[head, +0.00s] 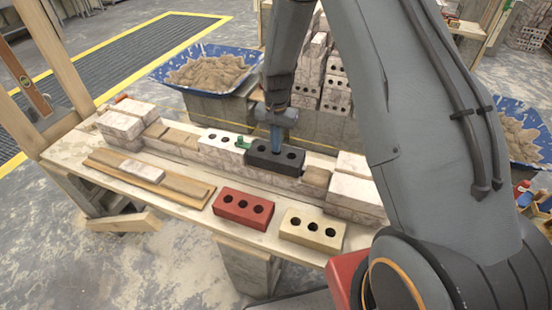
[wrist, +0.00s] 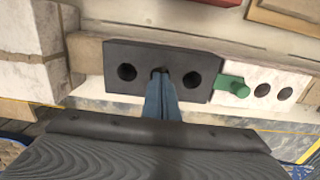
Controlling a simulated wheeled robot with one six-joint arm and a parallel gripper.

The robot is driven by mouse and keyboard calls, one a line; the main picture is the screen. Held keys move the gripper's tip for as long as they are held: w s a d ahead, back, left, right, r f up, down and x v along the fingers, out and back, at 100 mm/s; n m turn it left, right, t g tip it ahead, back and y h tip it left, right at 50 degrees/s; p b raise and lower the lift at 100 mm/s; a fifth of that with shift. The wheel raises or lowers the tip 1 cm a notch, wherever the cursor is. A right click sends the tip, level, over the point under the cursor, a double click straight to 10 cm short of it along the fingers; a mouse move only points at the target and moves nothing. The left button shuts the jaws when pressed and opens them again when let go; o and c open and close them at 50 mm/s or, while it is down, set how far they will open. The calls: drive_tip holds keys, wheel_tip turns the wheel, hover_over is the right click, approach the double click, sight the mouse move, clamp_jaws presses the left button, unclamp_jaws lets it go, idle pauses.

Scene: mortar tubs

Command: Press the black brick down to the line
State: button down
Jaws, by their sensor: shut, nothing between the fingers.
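The black brick (head: 275,157) lies on the low brick wall, next to a white brick (head: 220,141) on its left in the head view. The black brick also shows in the wrist view (wrist: 205,75), with a hole on each side of my fingers. My gripper (head: 276,148) is shut and empty. It points down, with its blue fingertips at the middle hole of the black brick; I cannot tell whether they touch it. A green piece (head: 243,142) sits at the joint between the black and white bricks. A thin yellow line (head: 196,122) runs behind the wall.
A red brick (head: 243,209) and a cream brick (head: 312,231) lie on the board (head: 180,225) in front of the wall. Stacked pale bricks stand at both wall ends. A blue tub of mortar (head: 207,72) is behind.

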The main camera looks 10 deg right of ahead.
drive_tip(key=shift+f+b, duration=0.3)
drive_tip(key=shift+f, duration=0.5)
idle(2.1)
drive_tip(key=shift+r+p, duration=1.35)
drive_tip(key=shift+r, duration=1.25)
drive_tip(key=shift+s+d+r, duration=0.1)
drive_tip(key=shift+s+r, duration=0.1)
drive_tip(key=shift+r, duration=0.15)
drive_tip(key=s+d+r+n+b, duration=0.1)
drive_tip(key=s+r, duration=0.3)
drive_tip(key=s, duration=0.4)
drive_tip(key=s+d+r+n+t+b, duration=0.1)
drive_tip(key=s+r+n, duration=0.2)
drive_tip(key=s, duration=0.4)
drive_tip(key=s+d+r+n+b, duration=0.1)
drive_tip(key=s+r+n, duration=0.1)
drive_tip(key=s+r, duration=0.4)
drive_tip(key=shift+s+d+n+b, duration=0.2)
drive_tip(key=shift+s+n+b, duration=0.15)
drive_tip(key=shift+s, duration=1)
